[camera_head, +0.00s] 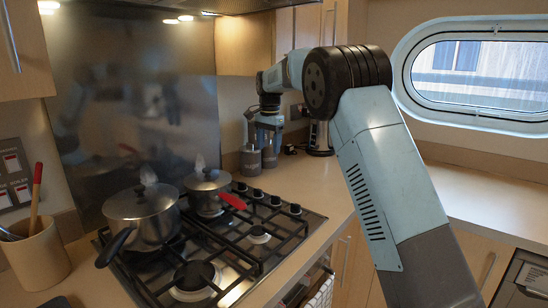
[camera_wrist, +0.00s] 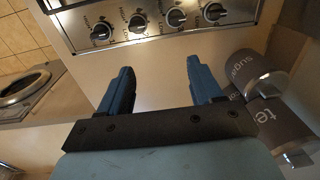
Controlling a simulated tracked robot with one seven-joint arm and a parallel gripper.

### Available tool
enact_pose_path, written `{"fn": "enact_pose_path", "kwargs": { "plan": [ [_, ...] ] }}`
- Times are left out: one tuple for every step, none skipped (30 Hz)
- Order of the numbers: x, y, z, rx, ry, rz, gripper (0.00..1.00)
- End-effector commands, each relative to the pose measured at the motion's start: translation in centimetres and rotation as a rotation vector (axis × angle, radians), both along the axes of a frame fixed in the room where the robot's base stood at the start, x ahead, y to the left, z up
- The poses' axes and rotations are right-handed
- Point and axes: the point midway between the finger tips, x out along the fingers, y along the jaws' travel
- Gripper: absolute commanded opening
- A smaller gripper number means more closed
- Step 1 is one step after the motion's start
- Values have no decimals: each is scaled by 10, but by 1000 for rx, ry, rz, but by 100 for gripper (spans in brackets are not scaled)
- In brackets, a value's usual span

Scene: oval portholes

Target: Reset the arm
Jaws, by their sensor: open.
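My gripper (camera_wrist: 160,88) is in the wrist view, its two blue fingers apart with nothing between them. The fingers point toward the row of stove knobs (camera_wrist: 158,22), over the bare counter. In the head view my arm (camera_head: 385,170) rises from the bottom right and bends away toward the back corner. My gripper (camera_head: 268,122) hangs there, pointing down beside the canisters; its fingertips are hard to make out in that view.
Grey canisters (camera_head: 251,160) stand by the gripper; lettered ones show close to the right finger in the wrist view (camera_wrist: 255,75). The gas stove (camera_head: 215,245) holds two lidded pots (camera_head: 142,215). A utensil crock (camera_head: 38,258) stands at left. The right counter (camera_head: 480,200) is clear.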

Motion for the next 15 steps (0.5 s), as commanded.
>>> {"fn": "enact_pose_path", "kwargs": {
  "plan": [
    [-9, -14, 14, 9, -13, 8, 65],
    [-13, -22, 20, 11, -19, 16, 65],
    [-20, -31, 28, 15, -26, 27, 65],
    [-26, -38, 34, 18, -34, 36, 65],
    [-31, -45, 40, 21, -41, 43, 65],
    [-39, -54, 47, 25, -50, 55, 65],
    [-45, -61, 52, 27, -55, 63, 65],
    [-51, -67, 57, 29, -64, 72, 65],
    [-59, -76, 64, 32, -73, 83, 65],
    [-65, -83, 68, 35, -80, 92, 65],
    [-72, -89, 72, 36, -86, 101, 65],
    [-81, -97, 78, 38, -96, 114, 65],
    [-88, -103, 82, 39, -105, 122, 65],
    [-95, -110, 85, 40, -111, 130, 65],
    [-105, -117, 90, 41, -121, 143, 65]
  ]
}}
